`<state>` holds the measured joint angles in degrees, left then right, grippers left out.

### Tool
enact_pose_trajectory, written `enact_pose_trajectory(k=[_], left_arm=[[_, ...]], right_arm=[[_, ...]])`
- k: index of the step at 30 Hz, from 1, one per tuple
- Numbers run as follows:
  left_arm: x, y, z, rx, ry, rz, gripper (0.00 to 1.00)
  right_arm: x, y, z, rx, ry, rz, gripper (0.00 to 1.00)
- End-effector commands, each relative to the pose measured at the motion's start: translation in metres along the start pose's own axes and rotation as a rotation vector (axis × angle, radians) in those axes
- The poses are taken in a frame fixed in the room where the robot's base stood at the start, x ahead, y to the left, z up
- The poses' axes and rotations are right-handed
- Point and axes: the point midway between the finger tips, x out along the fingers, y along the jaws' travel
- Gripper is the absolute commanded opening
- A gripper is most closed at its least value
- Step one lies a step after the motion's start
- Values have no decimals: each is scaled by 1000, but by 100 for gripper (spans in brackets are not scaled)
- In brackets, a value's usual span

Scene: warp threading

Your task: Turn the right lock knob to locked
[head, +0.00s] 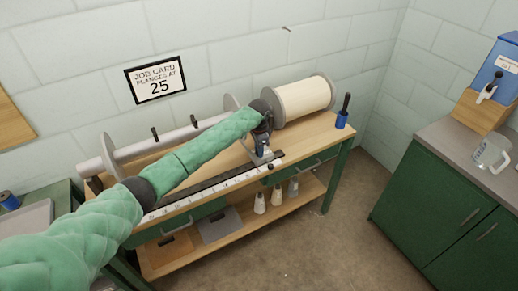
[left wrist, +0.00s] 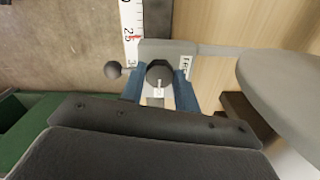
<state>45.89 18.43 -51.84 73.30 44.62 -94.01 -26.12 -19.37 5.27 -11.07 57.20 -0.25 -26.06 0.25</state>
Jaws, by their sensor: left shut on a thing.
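My left gripper (head: 262,150) is at the right end of the ruler on the workbench, beside the right flange disc (head: 231,104). In the left wrist view, its two blue fingers are shut on the sides of a round dark lock knob (left wrist: 160,72). The knob sits on a grey block (left wrist: 165,48). A small white label (left wrist: 186,66) beside it seems to read FREE. A pale mark shows below the knob, but I cannot tell the knob's setting. A dark ball handle (left wrist: 113,70) sticks out left of the block. My right gripper is not in view.
The ruler (head: 185,196) runs along the bench front. A grey beam (head: 150,149) lies behind it, with a large cream spool (head: 304,98) at the right. A blue-based tool (head: 342,120) stands at the bench's right end. A wall card (head: 156,78) shows 25.

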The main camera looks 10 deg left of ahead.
Motion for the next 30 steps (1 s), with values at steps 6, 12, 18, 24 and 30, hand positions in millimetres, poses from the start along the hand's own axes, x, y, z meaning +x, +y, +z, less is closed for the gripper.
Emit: enact_pose_trajectory(k=[6, 12, 18, 24, 30], left_arm=[[-2, -1, 0, 23, 1, -2, 8], [-2, -1, 0, 24, 1, -2, 8], [-2, -1, 0, 23, 1, -2, 43], [-1, -1, 0, 23, 1, -1, 53], [-3, -1, 0, 23, 1, -1, 53]], right_arm=[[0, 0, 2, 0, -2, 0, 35], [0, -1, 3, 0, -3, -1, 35], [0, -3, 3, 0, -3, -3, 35], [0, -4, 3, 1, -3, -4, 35], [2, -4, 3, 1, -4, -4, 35]])
